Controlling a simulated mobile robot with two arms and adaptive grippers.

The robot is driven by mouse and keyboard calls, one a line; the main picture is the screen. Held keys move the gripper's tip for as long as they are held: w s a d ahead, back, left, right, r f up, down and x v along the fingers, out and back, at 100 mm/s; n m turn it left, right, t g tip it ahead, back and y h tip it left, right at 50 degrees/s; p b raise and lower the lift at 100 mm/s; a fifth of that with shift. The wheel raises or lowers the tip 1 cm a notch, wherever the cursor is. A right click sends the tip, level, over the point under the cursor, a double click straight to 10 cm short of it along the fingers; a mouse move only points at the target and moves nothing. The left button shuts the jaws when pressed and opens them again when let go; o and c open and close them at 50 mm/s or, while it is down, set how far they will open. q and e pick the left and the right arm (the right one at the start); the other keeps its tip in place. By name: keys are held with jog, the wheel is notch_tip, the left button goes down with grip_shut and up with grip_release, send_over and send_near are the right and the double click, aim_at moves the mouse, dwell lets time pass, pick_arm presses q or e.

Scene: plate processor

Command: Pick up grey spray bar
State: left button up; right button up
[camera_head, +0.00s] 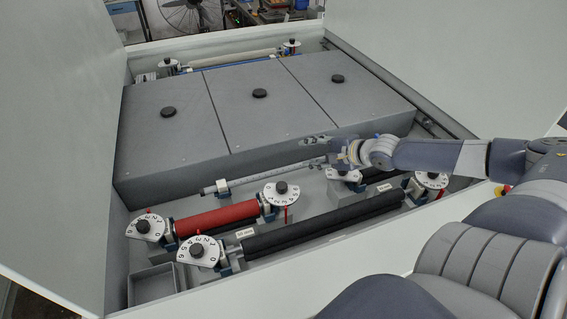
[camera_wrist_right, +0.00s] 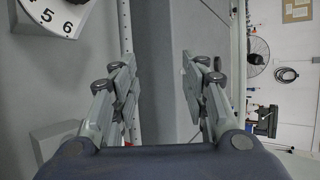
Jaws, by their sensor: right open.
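The grey spray bar (camera_head: 262,176) is a thin light-grey tube. It lies in front of the grey covers, with its left end in a small blue holder, and its right end runs toward my right gripper (camera_head: 325,152). My right gripper is open at that end, and its hand hides part of this area. In the right wrist view, the open fingers (camera_wrist_right: 158,78) point forward with a wide gap. A pale strip with a row of holes, which looks like the spray bar (camera_wrist_right: 126,35), passes by the left finger. Contact cannot be told. My left gripper is not in view.
Grey covers with black knobs (camera_head: 260,93) fill the back of the machine. A red roller (camera_head: 215,218) and black rollers (camera_head: 320,222) with white number dials (camera_head: 198,250) lie in front. White side walls (camera_head: 60,130) bound the space.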

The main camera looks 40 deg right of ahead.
jog(key=b, duration=0.4)
send_near(294, 168)
jog(key=w+f, duration=0.2)
jog(key=shift+w+a+f+b, duration=0.1)
jog(key=shift+w+a+b, duration=0.15)
jog(key=shift+w+b, duration=0.45)
jog(key=shift+w+f+b, duration=0.1)
jog(key=shift+b, duration=0.2)
jog(key=shift+b+x, duration=0.6)
jog(key=shift+x, duration=0.7)
jog(key=shift+b+x, duration=0.35)
jog(key=shift+x, duration=0.9)
grip_shut()
